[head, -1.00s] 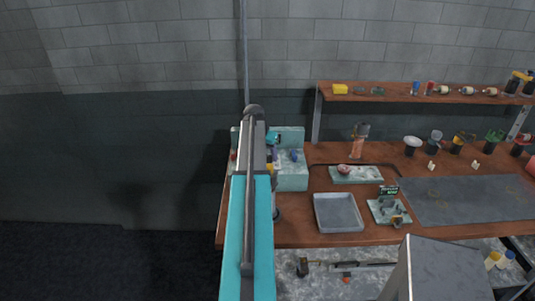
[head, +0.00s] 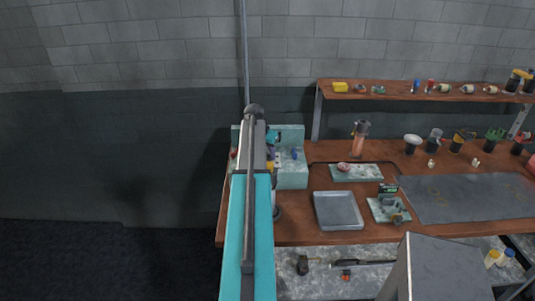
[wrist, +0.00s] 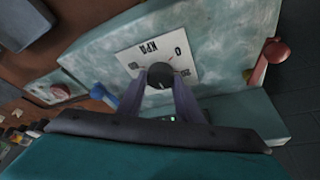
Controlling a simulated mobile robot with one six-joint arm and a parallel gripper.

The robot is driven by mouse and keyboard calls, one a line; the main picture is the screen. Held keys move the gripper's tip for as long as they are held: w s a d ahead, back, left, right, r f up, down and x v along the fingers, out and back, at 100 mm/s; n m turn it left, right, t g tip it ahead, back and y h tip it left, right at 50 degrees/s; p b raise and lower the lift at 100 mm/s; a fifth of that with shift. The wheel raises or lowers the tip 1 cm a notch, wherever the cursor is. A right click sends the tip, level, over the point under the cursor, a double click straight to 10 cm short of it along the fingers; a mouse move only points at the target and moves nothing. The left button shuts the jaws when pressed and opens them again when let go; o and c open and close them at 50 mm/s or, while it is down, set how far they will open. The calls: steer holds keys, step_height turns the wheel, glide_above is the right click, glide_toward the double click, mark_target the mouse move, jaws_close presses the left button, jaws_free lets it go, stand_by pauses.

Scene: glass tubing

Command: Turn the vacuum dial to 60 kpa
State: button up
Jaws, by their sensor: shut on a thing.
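The vacuum dial (wrist: 160,76) is a dark round knob on a white plate (wrist: 130,59) marked "KPA" and "0" in the wrist view. My gripper (wrist: 162,84) is shut on the dial, its two purple-grey fingers on either side of it. Other numbers on the plate are partly covered, and I cannot read the dial's setting. In the head view the pale teal panel box (head: 292,176) stands at the left end of the bench, and my arm hides the dial and gripper there.
A red knob (wrist: 274,50) and a blue handle (wrist: 131,97) flank the dial in the wrist view. A grey tray (head: 338,226) lies right of the box on the wooden bench (head: 290,228). A shelf (head: 400,93) with small items runs behind.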

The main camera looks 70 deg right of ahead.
steer(key=m+b, duration=0.1)
steer(key=m, duration=0.1)
steer(key=m+g+b, duration=0.1)
steer(key=m+b, duration=0.1)
steer(key=m+g+y+b, duration=0.1)
steer(key=shift+w+d+f+m+b, duration=0.1)
steer(key=shift+w+d+m+b, duration=0.2)
steer(key=shift+m+b, duration=0.1)
steer(key=m+g+y+b, duration=0.1)
steer(key=m+b, duration=0.1)
steer(key=m, duration=0.1)
steer(key=shift+m+y+b, duration=0.4)
steer(key=shift+m+b, duration=0.25)
steer(key=shift+m, duration=0.75)
steer(key=o, duration=1)
steer(key=shift+r, duration=0.25)
